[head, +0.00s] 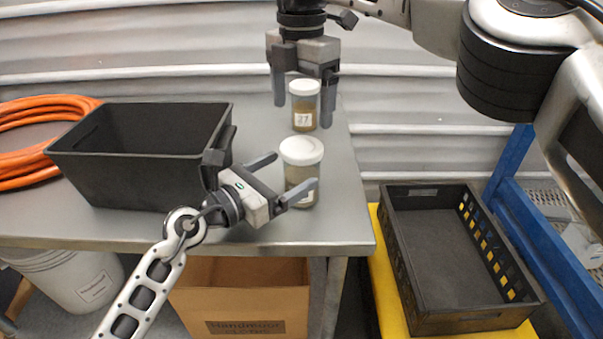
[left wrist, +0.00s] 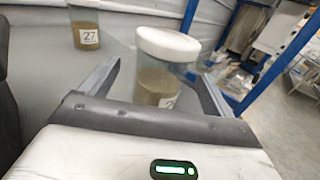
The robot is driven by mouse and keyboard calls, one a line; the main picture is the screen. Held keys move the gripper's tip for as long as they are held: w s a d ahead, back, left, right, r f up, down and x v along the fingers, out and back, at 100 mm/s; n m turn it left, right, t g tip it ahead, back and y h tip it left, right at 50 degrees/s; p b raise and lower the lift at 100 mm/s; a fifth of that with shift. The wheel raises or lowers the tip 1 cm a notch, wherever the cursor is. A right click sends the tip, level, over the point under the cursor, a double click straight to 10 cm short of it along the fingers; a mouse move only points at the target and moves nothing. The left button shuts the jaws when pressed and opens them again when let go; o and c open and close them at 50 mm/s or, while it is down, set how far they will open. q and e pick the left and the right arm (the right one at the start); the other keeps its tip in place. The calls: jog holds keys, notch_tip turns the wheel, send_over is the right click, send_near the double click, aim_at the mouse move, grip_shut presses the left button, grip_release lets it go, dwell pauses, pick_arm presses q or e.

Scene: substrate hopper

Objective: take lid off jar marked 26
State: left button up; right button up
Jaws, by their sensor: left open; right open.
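Two jars with white lids stand on the metal table. The far jar (head: 304,117) carries a label reading 27 and also shows in the left wrist view (left wrist: 86,30). The near jar (head: 301,185) has its white lid (head: 301,151) on; its label is partly hidden and I cannot read it. In the left wrist view this jar (left wrist: 157,85) stands between my left fingers, lid (left wrist: 168,43) above them. My left gripper (head: 296,173) is open around the near jar's body, apparently not closed on it. My right gripper (head: 305,98) is open, pointing down, at the far jar.
A black bin (head: 140,150) stands on the table (head: 250,238) left of the jars, close to my left gripper. An orange hose (head: 35,168) lies at far left. A black crate (head: 450,270) sits lower right on yellow, beside a blue frame (head: 545,250). A cardboard box (head: 240,290) is below.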

aim_at(302, 146)
pick_arm(q)
jog(key=x, duration=0.5)
jog(key=shift+w+d, duration=0.15)
jog(key=shift+d, duration=0.2)
pick_arm(e)
jog(key=shift+s, duration=0.15)
pick_arm(q)
grip_shut()
pick_arm(e)
jog(key=shift+a+m, duration=0.1)
jog(key=shift+m, duration=0.8)
jog(key=m, duration=0.2)
jog(key=shift+f+m, duration=0.15)
jog(key=shift+m, duration=0.15)
jog(key=shift+f, duration=3.85)
